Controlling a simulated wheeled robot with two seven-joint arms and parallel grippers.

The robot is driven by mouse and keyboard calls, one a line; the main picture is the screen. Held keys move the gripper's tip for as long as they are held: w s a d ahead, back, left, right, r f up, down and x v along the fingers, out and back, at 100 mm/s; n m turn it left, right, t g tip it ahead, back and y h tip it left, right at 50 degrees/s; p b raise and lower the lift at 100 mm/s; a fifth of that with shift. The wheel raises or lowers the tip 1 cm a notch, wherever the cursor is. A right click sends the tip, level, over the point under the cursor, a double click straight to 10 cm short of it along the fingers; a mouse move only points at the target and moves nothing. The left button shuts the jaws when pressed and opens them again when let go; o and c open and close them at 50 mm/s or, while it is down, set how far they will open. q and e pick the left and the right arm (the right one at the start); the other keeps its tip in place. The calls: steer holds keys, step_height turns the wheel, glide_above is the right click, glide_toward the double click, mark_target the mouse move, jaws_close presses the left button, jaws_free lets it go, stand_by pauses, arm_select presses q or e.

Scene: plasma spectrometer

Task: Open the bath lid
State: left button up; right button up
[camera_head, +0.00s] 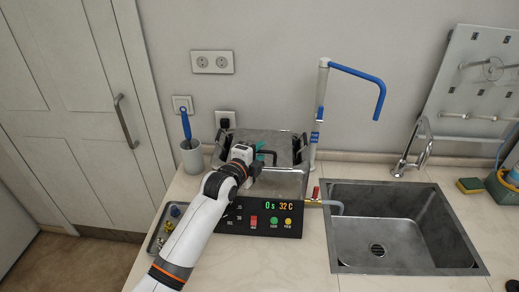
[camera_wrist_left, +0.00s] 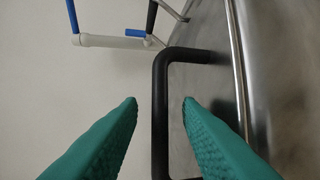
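The metal bath (camera_head: 288,184) stands on the counter behind a black control panel (camera_head: 262,222), its flat grey lid (camera_head: 285,140) on top. The lid looks shut. A black bar handle (camera_head: 270,153) rises from the lid; it also shows large in the left wrist view (camera_wrist_left: 160,75). My left gripper (camera_head: 261,152) is over the lid at the handle. In the left wrist view its teal fingers (camera_wrist_left: 160,105) are apart, with the handle bar between them and a gap visible on each side. The arm hides part of the bath's left side. My right gripper is not in view.
A blue-and-white tap pipe (camera_head: 320,110) stands right of the bath. A sink (camera_head: 400,230) with a faucet (camera_head: 412,150) is further right. A cup with a blue brush (camera_head: 191,155) and a small tray (camera_head: 165,230) are on the left. The wall is close behind.

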arm_select(q)
steer(key=shift+w+d+f, duration=0.1)
steer(key=shift+w+d, duration=0.1)
steer(key=shift+w, duration=0.25)
jaws_close()
